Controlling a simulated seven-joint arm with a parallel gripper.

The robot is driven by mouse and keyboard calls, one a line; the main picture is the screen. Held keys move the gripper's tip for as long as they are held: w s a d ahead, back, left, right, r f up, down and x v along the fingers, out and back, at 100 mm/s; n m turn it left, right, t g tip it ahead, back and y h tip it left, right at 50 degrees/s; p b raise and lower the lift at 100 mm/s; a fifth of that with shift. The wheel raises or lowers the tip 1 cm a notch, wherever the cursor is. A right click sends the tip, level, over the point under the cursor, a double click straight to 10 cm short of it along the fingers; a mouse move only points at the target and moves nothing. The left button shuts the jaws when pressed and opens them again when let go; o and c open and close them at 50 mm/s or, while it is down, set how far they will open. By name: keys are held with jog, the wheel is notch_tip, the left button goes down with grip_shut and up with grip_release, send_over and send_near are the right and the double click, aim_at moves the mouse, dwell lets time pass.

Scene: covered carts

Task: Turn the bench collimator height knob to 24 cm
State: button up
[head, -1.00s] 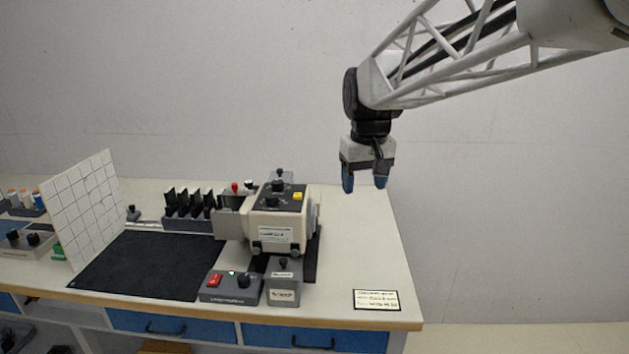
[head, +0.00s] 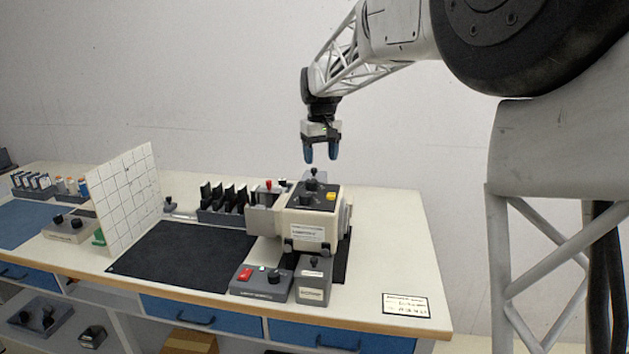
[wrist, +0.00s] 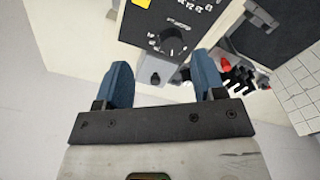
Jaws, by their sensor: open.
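The cream bench collimator (head: 306,230) stands on the bench, with a black panel (head: 325,206) on top. A black knob (head: 306,199) sits on that panel, and a small knob (head: 313,172) stands on a grey block behind it. In the wrist view a black dial knob (wrist: 172,41) with white scale marks lies just beyond the fingertips, and a small knob (wrist: 155,79) shows between the fingers. The labels are too small to tell which is the height knob. My gripper (head: 321,158) is open and empty, pointing down above the back of the collimator.
A grey control box (head: 250,284) and a small grey knob block (head: 312,285) stand in front of the collimator. A row of black plates (head: 225,197) and a red knob are to its left. A white grid screen (head: 125,200) stands farther left.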

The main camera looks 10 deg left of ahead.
aim_at(312, 180)
jog(key=shift+w+a+f, duration=0.25)
jog(key=shift+w+a, duration=0.25)
jog(key=shift+a, duration=0.25)
jog(key=shift+w+a+f, duration=0.2)
jog(key=shift+w+a, duration=0.25)
jog(key=shift+a, duration=0.25)
jog(key=shift+f, duration=0.1)
jog(key=shift+f, duration=3.8)
jog(key=c, duration=0.9)
